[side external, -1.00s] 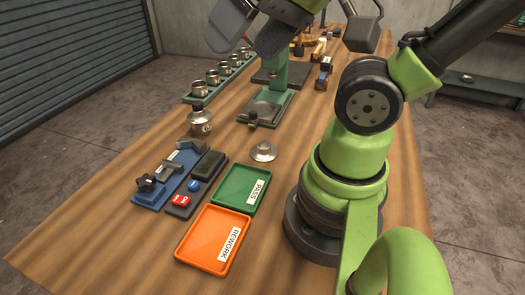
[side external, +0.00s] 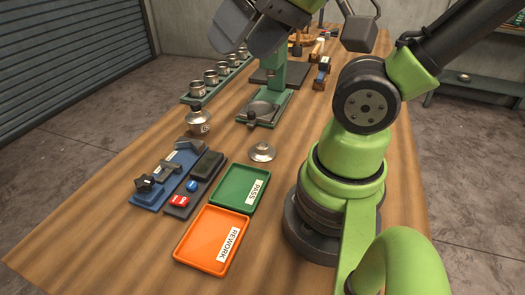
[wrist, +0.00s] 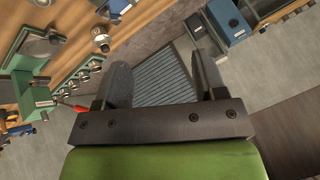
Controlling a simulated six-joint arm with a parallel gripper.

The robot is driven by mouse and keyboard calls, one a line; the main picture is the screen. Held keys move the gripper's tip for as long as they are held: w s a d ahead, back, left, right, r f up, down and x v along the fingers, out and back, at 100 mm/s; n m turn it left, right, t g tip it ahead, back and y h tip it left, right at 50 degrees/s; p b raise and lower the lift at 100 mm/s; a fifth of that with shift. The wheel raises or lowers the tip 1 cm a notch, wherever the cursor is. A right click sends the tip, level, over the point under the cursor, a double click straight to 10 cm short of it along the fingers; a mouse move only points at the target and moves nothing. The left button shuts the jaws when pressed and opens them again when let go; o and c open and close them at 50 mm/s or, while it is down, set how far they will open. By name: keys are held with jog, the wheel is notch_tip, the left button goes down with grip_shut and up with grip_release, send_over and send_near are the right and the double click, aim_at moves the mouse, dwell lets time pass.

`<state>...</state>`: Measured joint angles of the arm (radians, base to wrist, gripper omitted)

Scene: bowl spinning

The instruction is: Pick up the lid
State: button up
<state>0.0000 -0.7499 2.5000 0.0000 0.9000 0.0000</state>
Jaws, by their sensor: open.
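The lid (side external: 262,152), a small silver dome with a knob on top, lies on the wooden table just behind the green PASS tray. My gripper (side external: 250,38) is high above the far part of the table, well apart from the lid. In the wrist view, its two dark fingers (wrist: 162,75) are spread with nothing between them. A silver piece is cut off at the top left of the wrist view; I cannot tell if it is the lid.
The green PASS tray (side external: 236,188) and orange REWORK tray (side external: 209,240) lie in front. Several metal cups (side external: 211,78) sit in a green rack.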

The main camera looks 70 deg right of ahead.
jog(key=n+g+h, duration=0.2)
jog(key=n+g, duration=0.5)
jog(key=n, duration=0.2)
send_over(264, 147)
notch_tip(264, 147, down, 20)
jog(key=r, duration=0.1)
jog(key=shift+n, duration=0.3)
jog(key=f, duration=0.5)
jog(key=shift+d+f, duration=0.25)
jog(key=shift+a+f, duration=0.15)
jog(key=shift+f, duration=1.35)
jog(key=shift+a+f, duration=0.15)
jog(key=shift+f, duration=1.3)
jog(key=c, duration=1)
